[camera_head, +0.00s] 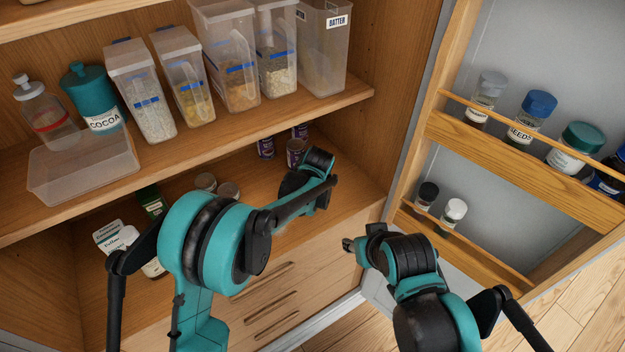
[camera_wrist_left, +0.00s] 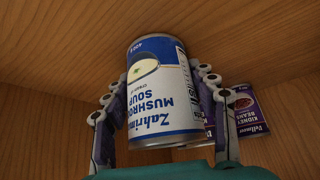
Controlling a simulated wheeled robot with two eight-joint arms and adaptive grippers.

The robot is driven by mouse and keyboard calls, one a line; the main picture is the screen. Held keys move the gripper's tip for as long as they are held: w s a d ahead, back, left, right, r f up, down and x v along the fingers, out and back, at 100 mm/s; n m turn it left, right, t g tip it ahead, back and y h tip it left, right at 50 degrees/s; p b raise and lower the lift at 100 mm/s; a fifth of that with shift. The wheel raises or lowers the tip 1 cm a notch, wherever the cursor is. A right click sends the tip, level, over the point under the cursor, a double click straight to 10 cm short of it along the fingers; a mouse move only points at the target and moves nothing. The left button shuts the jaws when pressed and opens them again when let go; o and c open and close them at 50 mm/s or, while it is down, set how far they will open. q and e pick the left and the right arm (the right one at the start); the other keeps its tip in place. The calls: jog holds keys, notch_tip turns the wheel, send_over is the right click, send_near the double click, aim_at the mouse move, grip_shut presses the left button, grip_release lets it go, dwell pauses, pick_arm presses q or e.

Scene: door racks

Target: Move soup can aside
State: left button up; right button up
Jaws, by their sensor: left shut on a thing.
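The soup can, with a white and blue mushroom soup label (camera_wrist_left: 165,100), fills the middle of the left wrist view, where its label reads upside down. My left gripper (camera_wrist_left: 160,80) is shut on it, with a finger on each side. In the head view my left gripper (camera_head: 318,165) is inside the lower cupboard compartment; I cannot make out the soup can there, as my gripper and arm cover that spot. My right gripper (camera_head: 350,245) is outside the cupboard, in front of the drawers and door; its fingers are too hidden to judge.
Purple kidney bean cans (camera_wrist_left: 247,110) stand close beside the held can; purple cans (camera_head: 265,147) also show at the back of the lower shelf. More cans (camera_head: 228,190) and jars (camera_head: 152,200) are left. Containers (camera_head: 235,75) fill the upper shelf. The door rack (camera_head: 520,160) holds jars.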

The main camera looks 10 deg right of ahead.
pick_arm(q)
jog(key=shift+s+f, duration=0.1)
jog(key=o, duration=1.5)
jog(key=shift+c, duration=0.2)
